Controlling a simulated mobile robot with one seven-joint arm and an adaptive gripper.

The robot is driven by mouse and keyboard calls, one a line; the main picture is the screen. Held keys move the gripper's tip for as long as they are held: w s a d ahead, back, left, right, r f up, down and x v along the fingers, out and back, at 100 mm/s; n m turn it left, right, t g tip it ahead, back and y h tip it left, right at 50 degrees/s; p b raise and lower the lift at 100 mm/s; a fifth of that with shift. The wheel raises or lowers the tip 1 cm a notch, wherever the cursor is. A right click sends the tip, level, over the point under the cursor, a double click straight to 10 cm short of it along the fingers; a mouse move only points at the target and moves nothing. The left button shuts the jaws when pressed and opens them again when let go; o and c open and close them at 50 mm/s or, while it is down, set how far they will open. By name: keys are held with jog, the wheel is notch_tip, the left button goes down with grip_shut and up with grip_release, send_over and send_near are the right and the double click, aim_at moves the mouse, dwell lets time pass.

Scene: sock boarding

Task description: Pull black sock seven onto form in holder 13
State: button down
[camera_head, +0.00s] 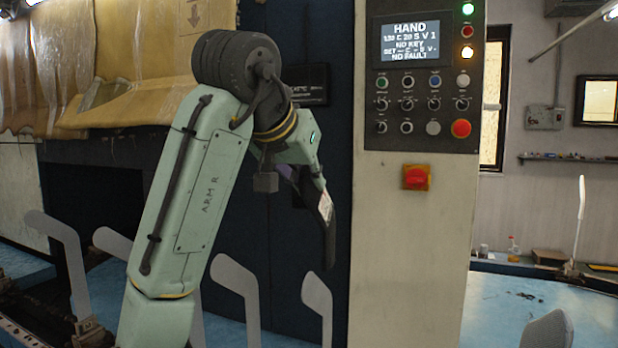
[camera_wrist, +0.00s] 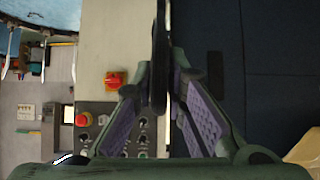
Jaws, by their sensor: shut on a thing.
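My gripper (camera_head: 318,180) is raised in front of the dark cabinet, left of the control panel. It is shut on a black sock (camera_head: 328,222), which hangs down from the fingertips with a pale, red-marked patch on it. In the wrist view, my gripper (camera_wrist: 163,78) pinches the sock (camera_wrist: 160,42), seen nearly edge-on as a thin dark strip. Several pale grey forms stand along the blue table, including one below the sock (camera_head: 318,296) and one left of it (camera_head: 237,280). No holder numbers are readable, so I cannot tell which is holder 13.
A brown draped sheet (camera_head: 120,70) hangs upper left. More forms stand at the right (camera_head: 580,220) and lower right (camera_head: 550,330). The blue table (camera_head: 505,305) there has open room.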

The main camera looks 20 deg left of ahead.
aim_at(309, 283)
jog(key=shift+f+b, duration=6.65)
jog(key=shift+f, duration=2.7)
jog(key=c, duration=1.5)
grip_release()
jog(key=shift+c, duration=0.2)
